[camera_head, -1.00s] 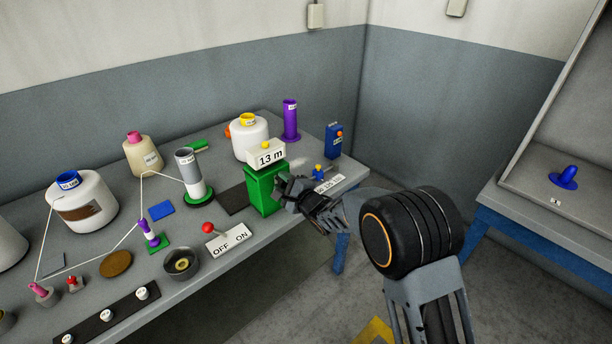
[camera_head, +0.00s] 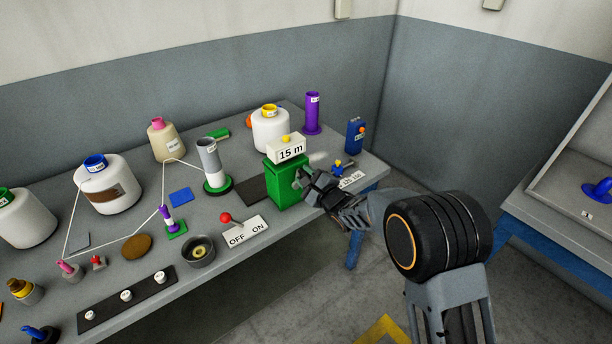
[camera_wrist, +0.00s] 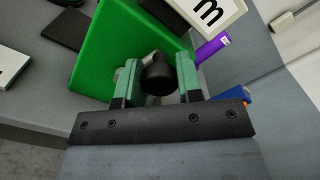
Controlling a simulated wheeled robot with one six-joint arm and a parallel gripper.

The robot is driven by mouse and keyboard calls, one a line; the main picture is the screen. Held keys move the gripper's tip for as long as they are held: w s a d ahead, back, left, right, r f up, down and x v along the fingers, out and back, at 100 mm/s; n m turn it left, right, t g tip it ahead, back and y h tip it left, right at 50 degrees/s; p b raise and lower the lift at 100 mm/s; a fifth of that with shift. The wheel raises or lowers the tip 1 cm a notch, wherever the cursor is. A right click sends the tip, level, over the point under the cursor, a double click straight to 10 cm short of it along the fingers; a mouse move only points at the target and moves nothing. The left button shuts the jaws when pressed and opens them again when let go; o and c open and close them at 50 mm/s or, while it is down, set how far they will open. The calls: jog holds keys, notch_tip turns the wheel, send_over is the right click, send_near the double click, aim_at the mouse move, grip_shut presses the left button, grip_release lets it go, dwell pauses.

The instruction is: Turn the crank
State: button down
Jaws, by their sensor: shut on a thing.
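The green winder box (camera_head: 287,183) stands on the table in the head view, and its green side (camera_wrist: 115,60) fills much of the wrist view. A white counter sign (camera_head: 292,149) on top of it reads "15 m". My gripper (camera_wrist: 158,82) is at the box's right side, shut on a dark round crank knob (camera_wrist: 158,75) between its two green-grey fingers. A pale round part shows behind the knob. In the head view my gripper (camera_head: 304,181) hides the crank itself.
A red-knobbed OFF/ON switch (camera_head: 245,231) stands in front of the box. A white bobbin (camera_head: 270,130), a purple tube (camera_head: 312,114) and a blue box (camera_head: 354,135) stand behind.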

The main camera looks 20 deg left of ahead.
jog(key=c, duration=1)
grip_release()
jog(key=shift+a+r, duration=0.1)
jog(key=shift+a, duration=0.05)
jog(key=shift+o, duration=1.1)
jog(key=shift+d, duration=0.2)
jog(key=b+v, duration=0.1)
jog(key=v, duration=1.2)
jog(key=shift+s+d+b, duration=0.2)
jog(key=shift+d+b, duration=0.05)
jog(key=shift+b, duration=0.05)
